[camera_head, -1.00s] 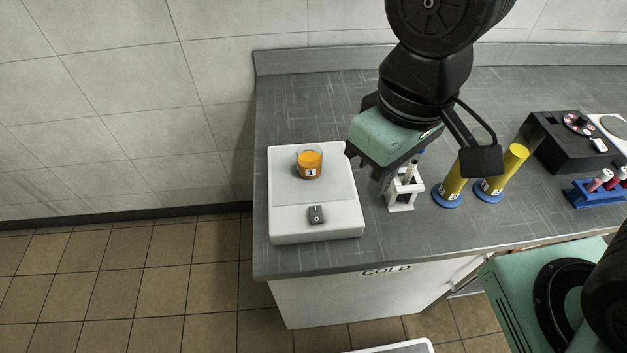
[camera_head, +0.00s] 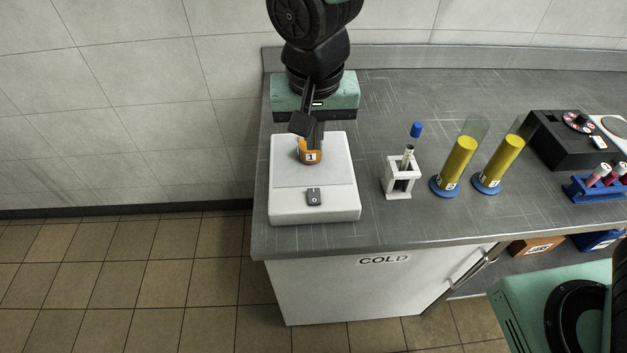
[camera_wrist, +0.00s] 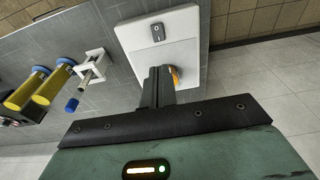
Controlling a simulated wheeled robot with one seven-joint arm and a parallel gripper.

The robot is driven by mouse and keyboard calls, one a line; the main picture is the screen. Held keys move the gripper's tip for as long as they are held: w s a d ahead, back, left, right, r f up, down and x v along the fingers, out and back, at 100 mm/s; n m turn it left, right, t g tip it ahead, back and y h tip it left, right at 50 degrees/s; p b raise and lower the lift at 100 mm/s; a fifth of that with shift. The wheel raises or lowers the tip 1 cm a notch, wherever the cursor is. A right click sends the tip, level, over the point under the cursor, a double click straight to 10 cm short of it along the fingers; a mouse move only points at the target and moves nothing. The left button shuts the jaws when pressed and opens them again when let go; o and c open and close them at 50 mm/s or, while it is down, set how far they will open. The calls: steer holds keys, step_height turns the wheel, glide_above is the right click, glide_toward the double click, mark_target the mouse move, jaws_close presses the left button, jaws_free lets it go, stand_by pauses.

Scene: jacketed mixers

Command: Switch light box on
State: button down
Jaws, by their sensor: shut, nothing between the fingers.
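The light box (camera_head: 345,205) is a white slab at the left end of the grey counter; it also shows in the wrist view (camera_wrist: 192,38). Its dark rocker switch (camera_head: 314,197) is on the front part, and shows in the wrist view (camera_wrist: 157,32). A small beaker of orange liquid labelled 1 (camera_head: 310,155) stands on the rear plate. My gripper (camera_head: 316,144) is shut and empty, above the back of the box, in front of or over the beaker in the head view. In the wrist view my fingers (camera_wrist: 158,76) partly hide the beaker. The switch is clear of my fingers.
Right of the box stand a white rack (camera_head: 399,178) with a blue-capped tube and two yellow-filled cylinders (camera_head: 458,160) on blue bases. A black device (camera_head: 565,148) and a blue tube rack (camera_head: 597,188) are further right. The counter's front strip is clear.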

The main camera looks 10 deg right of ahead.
mark_target(314, 190)
steer(key=f+p, duration=0.1)
steer(key=f, duration=0.3)
steer(key=w+f+p, duration=0.1)
steer(key=f, duration=0.4)
steer(key=w+f+p, duration=0.1)
steer(key=f, duration=0.3)
steer(key=shift+f, duration=0.35)
steer(key=shift+d+f+g, duration=0.1)
steer(key=shift+f+g, duration=0.1)
steer(key=shift+g, duration=0.1)
steer(key=shift+s, duration=0.85)
steer(key=shift+w+r, duration=0.1)
steer(key=shift+r, duration=0.1)
